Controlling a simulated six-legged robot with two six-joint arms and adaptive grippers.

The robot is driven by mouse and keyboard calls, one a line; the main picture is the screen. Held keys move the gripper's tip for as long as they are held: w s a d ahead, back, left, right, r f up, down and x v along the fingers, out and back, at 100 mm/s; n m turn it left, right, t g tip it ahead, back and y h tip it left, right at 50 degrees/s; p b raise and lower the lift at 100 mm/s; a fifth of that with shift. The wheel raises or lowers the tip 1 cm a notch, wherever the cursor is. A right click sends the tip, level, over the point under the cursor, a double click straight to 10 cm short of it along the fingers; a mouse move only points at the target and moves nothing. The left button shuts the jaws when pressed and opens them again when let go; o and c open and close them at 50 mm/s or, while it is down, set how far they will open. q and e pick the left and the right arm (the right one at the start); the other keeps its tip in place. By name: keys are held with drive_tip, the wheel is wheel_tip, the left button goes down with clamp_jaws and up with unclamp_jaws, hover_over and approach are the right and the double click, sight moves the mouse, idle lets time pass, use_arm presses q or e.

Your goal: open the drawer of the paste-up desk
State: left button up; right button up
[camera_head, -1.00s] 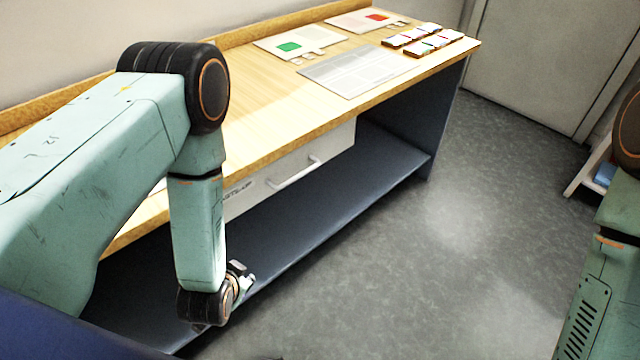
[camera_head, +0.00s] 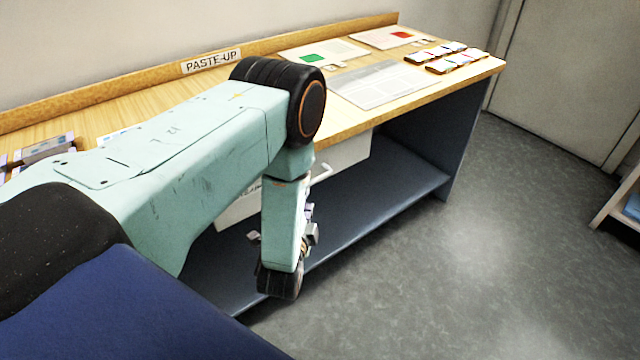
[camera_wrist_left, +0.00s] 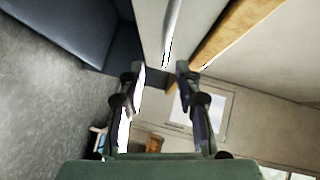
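The paste-up desk (camera_head: 170,85) has a pale wooden top and a dark blue-grey body. Its white drawer front (camera_head: 350,151) sits under the top's front edge and looks shut. The bar handle (camera_head: 321,174) is partly hidden behind my left arm in the head view; in the left wrist view the handle (camera_wrist_left: 171,35) runs as a bright strip along the white front. My left gripper (camera_wrist_left: 160,72) is open and empty, its fingers pointing toward the handle, which lies beyond the tips. In the head view the left gripper (camera_head: 311,230) is mostly hidden by its wrist. My right gripper is not in view.
The desktop holds a grey sheet (camera_head: 376,84), cards with green (camera_head: 314,58) and red (camera_head: 401,35) patches, and several small blocks (camera_head: 457,60). A lower shelf (camera_head: 385,190) lies under the drawer. The grey floor (camera_head: 470,270) in front is clear. A white rack (camera_head: 617,203) stands at right.

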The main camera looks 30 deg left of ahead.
use_arm(q)
drive_tip(key=shift+m, duration=0.4)
drive_tip(key=x, duration=0.2)
drive_tip(key=b+x, duration=0.1)
drive_tip(key=x, duration=0.4)
drive_tip(key=shift+w+a+r+b, duration=0.2)
drive_tip(key=shift+a+b, duration=0.15)
drive_tip(key=shift+b, duration=0.05)
drive_tip(key=shift+w, duration=0.1)
drive_tip(key=shift+c, duration=0.4)
clamp_jaws()
